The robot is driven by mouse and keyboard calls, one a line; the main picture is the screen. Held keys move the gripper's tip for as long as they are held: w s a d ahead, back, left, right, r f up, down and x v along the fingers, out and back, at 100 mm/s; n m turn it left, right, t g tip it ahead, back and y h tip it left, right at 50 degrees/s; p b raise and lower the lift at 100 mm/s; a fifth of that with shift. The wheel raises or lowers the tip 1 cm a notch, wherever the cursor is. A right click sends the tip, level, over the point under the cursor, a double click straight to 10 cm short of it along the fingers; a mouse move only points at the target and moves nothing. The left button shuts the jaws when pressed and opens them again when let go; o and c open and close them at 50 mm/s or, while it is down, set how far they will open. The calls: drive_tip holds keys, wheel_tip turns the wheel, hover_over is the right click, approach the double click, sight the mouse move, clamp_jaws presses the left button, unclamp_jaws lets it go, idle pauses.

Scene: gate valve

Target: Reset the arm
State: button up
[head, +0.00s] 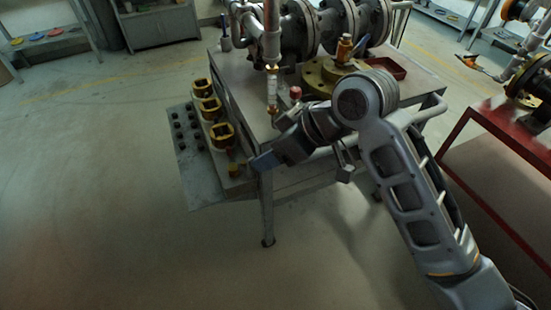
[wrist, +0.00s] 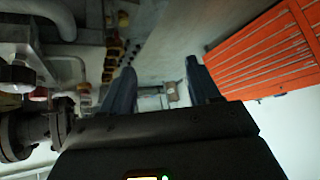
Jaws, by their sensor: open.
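My gripper (head: 264,162) is at the end of my arm, beside the left front corner of the grey workbench (head: 405,93). In the wrist view its two dark fingers (wrist: 158,85) stand apart with nothing between them. The bench carries a row of large grey pipe flanges (head: 300,30) and a brass-coloured round flange (head: 328,76). My forearm hides part of the bench's front edge.
A side shelf (head: 187,150) on the bench's left holds several yellow-rimmed sockets (head: 211,108) and dark knobs, close to my gripper. A red bench (head: 500,128) stands at the right. An orange slatted surface (wrist: 265,55) shows in the wrist view. The floor at left is clear.

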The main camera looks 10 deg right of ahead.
drive_tip(key=shift+s+a, duration=0.3)
drive_tip(key=shift+a, duration=0.05)
drive_tip(key=shift+a, duration=0.1)
idle(0.3)
